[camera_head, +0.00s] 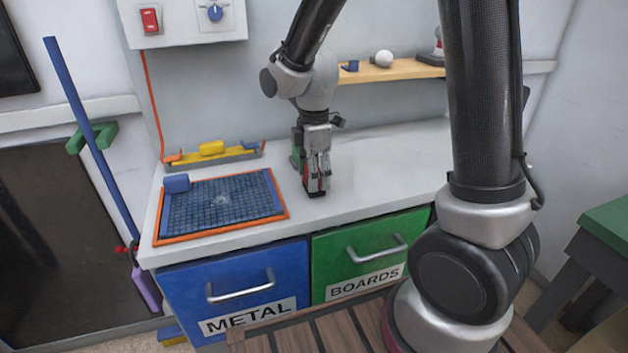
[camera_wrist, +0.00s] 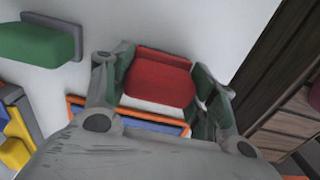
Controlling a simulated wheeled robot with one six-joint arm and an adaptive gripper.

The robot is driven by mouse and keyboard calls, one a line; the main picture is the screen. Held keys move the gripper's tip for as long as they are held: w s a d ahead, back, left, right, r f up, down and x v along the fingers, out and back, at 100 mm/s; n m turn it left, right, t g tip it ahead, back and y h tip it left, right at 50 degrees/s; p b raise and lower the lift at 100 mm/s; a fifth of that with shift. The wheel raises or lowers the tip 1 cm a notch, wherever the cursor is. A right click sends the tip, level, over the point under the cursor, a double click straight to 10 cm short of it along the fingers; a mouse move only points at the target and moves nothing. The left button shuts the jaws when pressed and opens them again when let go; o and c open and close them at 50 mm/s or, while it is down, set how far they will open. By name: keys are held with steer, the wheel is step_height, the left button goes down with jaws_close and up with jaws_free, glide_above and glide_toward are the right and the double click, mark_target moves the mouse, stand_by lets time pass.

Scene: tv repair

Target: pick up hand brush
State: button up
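My gripper (camera_head: 316,190) points down close over the white counter, to the right of the blue grid mat. In the wrist view, a red block-like thing (camera_wrist: 160,85) lies between the two fingers of my gripper (camera_wrist: 165,85). The fingers stand apart on either side of it, with a small gap showing at the right finger. A bit of red (camera_head: 307,180) also shows at the fingers in the head view. I cannot tell surely whether this red thing is the hand brush; no bristles show.
A green block on a grey base (camera_wrist: 38,44) stands near the gripper. The counter (camera_head: 400,160) to the right is clear. Blue and green drawers are closed below.

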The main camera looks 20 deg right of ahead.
steer(key=shift+c, duration=1.2)
steer(key=shift+r, duration=0.1)
